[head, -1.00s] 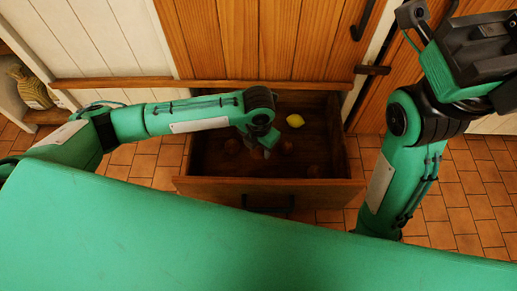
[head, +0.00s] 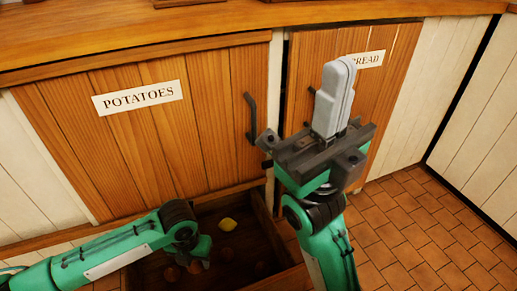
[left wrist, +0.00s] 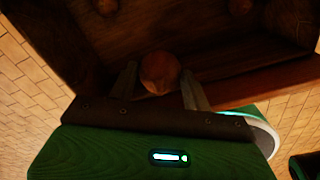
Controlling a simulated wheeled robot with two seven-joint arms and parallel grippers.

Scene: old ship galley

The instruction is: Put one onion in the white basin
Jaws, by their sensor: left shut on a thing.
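My left gripper (head: 197,265) reaches down into an open wooden drawer (head: 268,228). In the left wrist view its two fingers (left wrist: 158,75) are shut on a round brown onion (left wrist: 160,74), one finger on each side. The onion is inside the drawer; I cannot tell whether it touches the bottom. No white basin is in view.
Wooden doors labelled POTATOES (head: 140,97) and BREAD (head: 367,60) stand behind, under a wooden counter (head: 130,45). Tiled floor (head: 430,235) is clear on the right.

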